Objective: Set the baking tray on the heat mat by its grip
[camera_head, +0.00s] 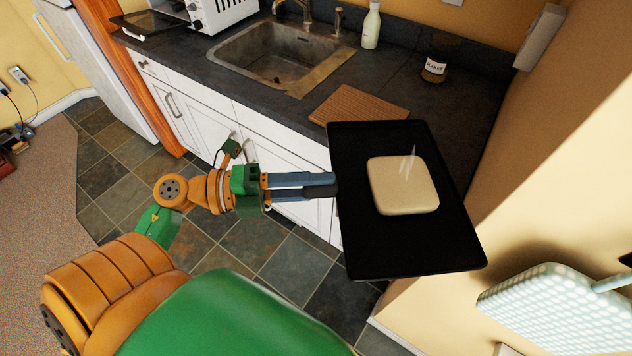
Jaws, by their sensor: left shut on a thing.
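The black baking tray (425,245) is held out in front of the counter, partly covering its front edge. A pale, rounded square slab (403,186) lies on the tray. My left gripper (333,186) comes in from the left and is shut on the tray's left side; the fingers hide the grip itself. A brown, wood-like flat mat or board (358,103) lies on the counter just beyond the tray; it may be the heat mat. The tray's far edge overlaps its near right part in the picture. My right gripper is out of view.
The dark counter (465,105) has bare room right of the brown piece. A jar (434,69), a white bottle (371,27) and a sink (280,52) stand farther back. A wall (540,170) closes the right side. A pale dotted padded object (560,300) is at lower right.

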